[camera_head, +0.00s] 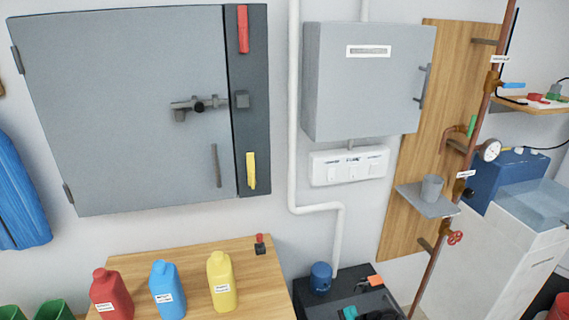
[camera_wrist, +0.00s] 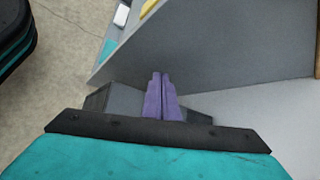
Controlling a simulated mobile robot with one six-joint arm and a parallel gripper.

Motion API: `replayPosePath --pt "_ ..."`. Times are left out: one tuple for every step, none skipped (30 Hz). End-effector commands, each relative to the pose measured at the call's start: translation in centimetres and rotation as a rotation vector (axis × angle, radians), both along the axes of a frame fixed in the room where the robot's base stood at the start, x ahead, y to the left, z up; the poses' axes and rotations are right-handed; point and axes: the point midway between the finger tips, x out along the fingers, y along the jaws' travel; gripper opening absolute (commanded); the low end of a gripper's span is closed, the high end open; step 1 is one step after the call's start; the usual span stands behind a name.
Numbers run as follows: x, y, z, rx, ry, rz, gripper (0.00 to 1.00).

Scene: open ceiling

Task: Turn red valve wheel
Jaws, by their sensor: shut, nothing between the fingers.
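The red valve wheel (camera_head: 455,238) is small and sits low on the copper pipe (camera_head: 432,262) at the right of the head view. It is not seen in the wrist view. My gripper (camera_wrist: 160,78) shows in the wrist view with its purple fingers together and nothing between them. It is not in the head view, so its distance from the wheel cannot be told. Grey flat surfaces lie beyond the fingers.
The pipe also carries a gauge (camera_head: 489,150) and a blue-handled valve (camera_head: 512,86). A small shelf with a grey cup (camera_head: 431,188) juts out just above the wheel. A white box-like unit (camera_head: 490,260) stands right of it. Bottles stand on a wooden table (camera_head: 262,285) at lower left.

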Motion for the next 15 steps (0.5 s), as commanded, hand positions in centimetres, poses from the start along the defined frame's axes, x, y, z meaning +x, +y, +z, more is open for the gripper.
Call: replayPosePath --pt "-2.1 1.5 0.2 -0.031 0.023 0.056 0.0" --pt "-3.3 2.1 -0.2 -0.052 0.036 0.09 0.0" --pt "-4.9 2.9 -0.7 -0.081 0.05 0.138 0.0" --pt "-6.1 3.3 -1.1 -0.104 0.062 0.174 0.0" --pt "-7.4 3.7 -1.4 -0.127 0.072 0.212 0.0" --pt "-9.1 4.2 -1.9 -0.16 0.087 0.263 0.0" --pt "-10.5 4.4 -2.2 -0.185 0.097 0.304 0.0" --pt "-11.8 4.6 -2.5 -0.211 0.106 0.346 0.0" --pt "-13.6 4.7 -2.9 -0.245 0.117 0.401 0.0" --pt "-14.8 4.6 -3.2 -0.271 0.125 0.442 0.0" --pt "-16.0 4.5 -3.4 -0.297 0.131 0.485 0.0" --pt "-17.6 4.2 -3.7 -0.33 0.14 0.538 0.0" --pt "-18.7 4.0 -3.9 -0.355 0.146 0.579 0.0" --pt "-19.7 3.7 -4.0 -0.379 0.149 0.621 0.0" --pt "-21.0 3.1 -4.2 -0.412 0.156 0.674 0.0"
